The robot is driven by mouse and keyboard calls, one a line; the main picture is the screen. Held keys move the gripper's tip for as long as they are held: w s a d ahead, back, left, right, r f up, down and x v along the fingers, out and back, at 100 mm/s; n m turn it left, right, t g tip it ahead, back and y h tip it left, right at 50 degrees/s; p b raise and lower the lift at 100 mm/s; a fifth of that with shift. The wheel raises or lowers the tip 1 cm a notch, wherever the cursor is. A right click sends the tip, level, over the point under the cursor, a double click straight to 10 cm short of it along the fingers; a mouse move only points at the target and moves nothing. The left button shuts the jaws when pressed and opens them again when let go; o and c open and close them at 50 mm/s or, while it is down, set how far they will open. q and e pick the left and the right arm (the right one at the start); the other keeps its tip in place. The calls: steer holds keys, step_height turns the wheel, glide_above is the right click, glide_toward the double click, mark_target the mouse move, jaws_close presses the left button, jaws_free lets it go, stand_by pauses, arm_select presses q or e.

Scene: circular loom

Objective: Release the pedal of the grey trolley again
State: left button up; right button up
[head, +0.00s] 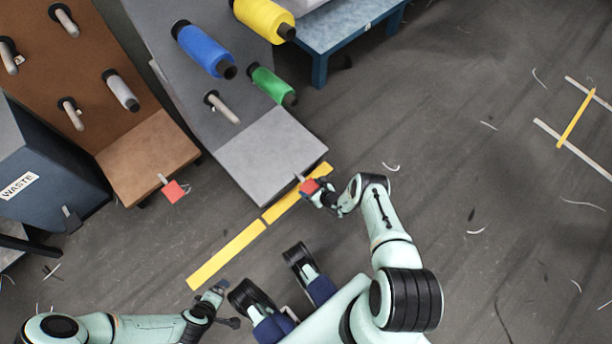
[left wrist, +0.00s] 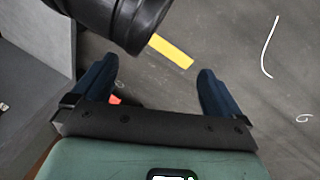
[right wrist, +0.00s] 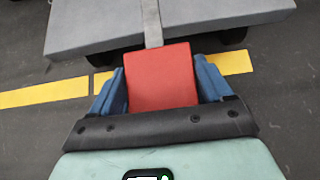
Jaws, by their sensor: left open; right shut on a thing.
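The grey trolley (head: 265,160) stands at the top centre of the head view and carries blue, yellow and green spools on pegs. Its red pedal (head: 311,186) sticks out from the front edge on a short grey bar. My right gripper (head: 313,190) is at this pedal. In the right wrist view the red pedal (right wrist: 160,77) sits between the two blue fingers, which are shut on it. My left gripper (head: 217,290) is low in the head view, away from the trolley. In the left wrist view its blue fingers (left wrist: 155,90) are wide apart with nothing between them.
A brown trolley (head: 140,150) with its own red pedal (head: 174,191) stands to the left. A dark blue waste bin (head: 50,160) is at the far left. Yellow floor tape (head: 228,255) runs before the grey trolley. A blue table (head: 345,30) is behind. Floor at right is mostly clear, with thread scraps.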

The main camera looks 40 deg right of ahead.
steer(key=shift+w+r, duration=0.1)
steer(key=shift+r, duration=0.35)
steer(key=shift+r+p, duration=0.3)
steer(key=shift+r, duration=0.05)
arm_select(q)
steer(key=shift+s+r, duration=0.35)
steer(key=shift+s, duration=0.2)
arm_select(e)
steer(key=o, duration=1.4)
steer(key=shift+f, duration=0.1)
